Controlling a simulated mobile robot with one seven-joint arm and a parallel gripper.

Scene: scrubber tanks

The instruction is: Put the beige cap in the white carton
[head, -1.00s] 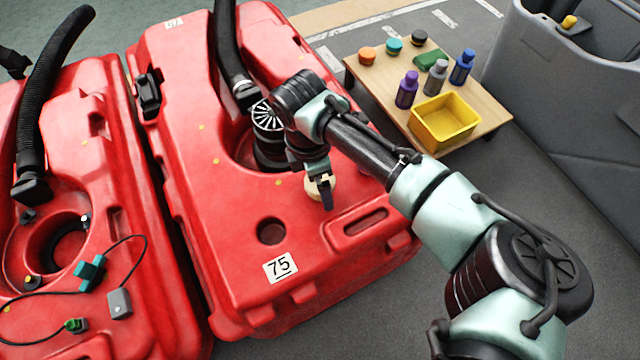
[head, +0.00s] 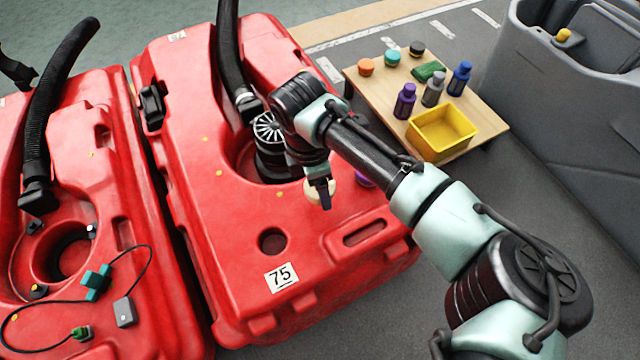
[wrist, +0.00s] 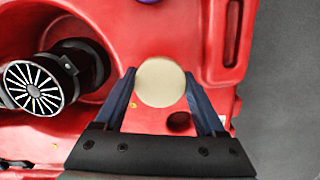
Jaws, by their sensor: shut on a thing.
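The beige cap (wrist: 160,82) is a pale round disc between the two dark fingers of my gripper (wrist: 160,76) in the wrist view. The fingers are shut on its sides. In the head view the cap (head: 311,188) shows beside my gripper (head: 323,193), partly hidden by it, over the top of the red tank marked 75. I cannot tell whether the cap touches the tank. No white carton shows in either view.
A red tank (head: 200,215) lies under my arm, with a black hose and fitting. A second red tank (head: 110,190) is at left. A purple object (head: 364,181) is partly hidden behind my arm. A wooden table (head: 385,95) holds bottles, caps and an open yellow bin (head: 442,133).

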